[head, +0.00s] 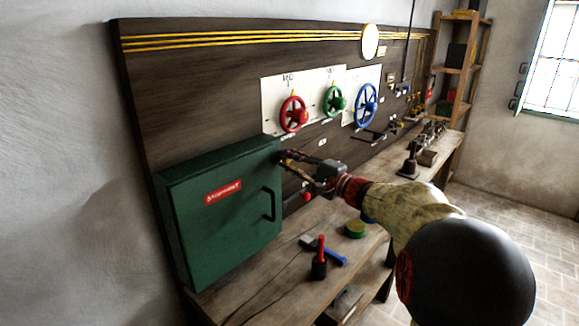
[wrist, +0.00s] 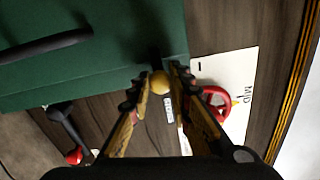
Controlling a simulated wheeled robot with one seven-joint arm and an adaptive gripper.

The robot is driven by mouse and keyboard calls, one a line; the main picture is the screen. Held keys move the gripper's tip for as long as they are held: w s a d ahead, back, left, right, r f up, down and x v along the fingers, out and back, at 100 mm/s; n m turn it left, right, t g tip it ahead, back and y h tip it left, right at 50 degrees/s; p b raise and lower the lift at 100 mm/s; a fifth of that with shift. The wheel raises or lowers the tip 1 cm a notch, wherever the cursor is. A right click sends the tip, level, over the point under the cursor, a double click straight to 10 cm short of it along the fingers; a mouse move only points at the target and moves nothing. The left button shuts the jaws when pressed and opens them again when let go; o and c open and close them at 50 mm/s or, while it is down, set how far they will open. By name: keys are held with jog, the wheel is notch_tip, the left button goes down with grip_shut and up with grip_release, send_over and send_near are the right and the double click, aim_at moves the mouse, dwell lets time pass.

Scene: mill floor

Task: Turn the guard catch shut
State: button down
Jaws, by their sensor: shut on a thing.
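The green guard box (head: 225,240) hangs on the dark board at the left, its door closed, with a red label and a black handle (head: 268,204). In the wrist view its green face (wrist: 130,35) fills the upper left. The guard catch shows in the wrist view as a small brass-coloured knob (wrist: 160,83) with a dark piece beside the box edge. My gripper (head: 284,156) is at the box's upper right edge. In the wrist view my gripper (wrist: 158,82) has its fingers on either side of the knob, shut on it. The catch is hidden in the head view.
Red (head: 293,114), green (head: 334,101) and blue (head: 366,105) handwheels are on the board to the right. A red-knobbed lever (head: 304,197) is below my gripper. The bench (head: 255,285) holds a red-handled tool (head: 320,258), a blue-handled brush (head: 325,250) and a green tin (head: 355,229).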

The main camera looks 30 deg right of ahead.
dwell(0.3)
jog(key=c, duration=1.7)
grip_release()
jog(key=shift+o, duration=0.3)
jog(key=v, duration=1.2)
